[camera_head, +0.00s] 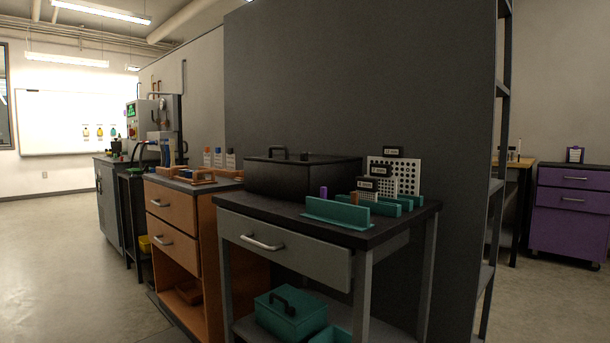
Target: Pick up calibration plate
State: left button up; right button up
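Three white calibration plates with dark dots and small black label tabs stand upright on the right part of the grey bench. The largest plate (408,178) is at the back, a middle-sized plate (388,187) is in front of it, and the smallest plate (370,196) is nearest. A teal slotted rack (338,212) stands around their lower edges and hides part of them. The label text is too small to read surely. Neither of my grippers is in view.
A black lidded case (300,178) sits left of the plates, with a small purple block (323,192) near the rack. The bench (285,218) has a drawer and a teal box (291,313) below. A dark partition (360,80) rises behind. Open floor (60,270) lies left.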

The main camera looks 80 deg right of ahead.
aim_at(407, 170)
jog(key=z, duration=2.9)
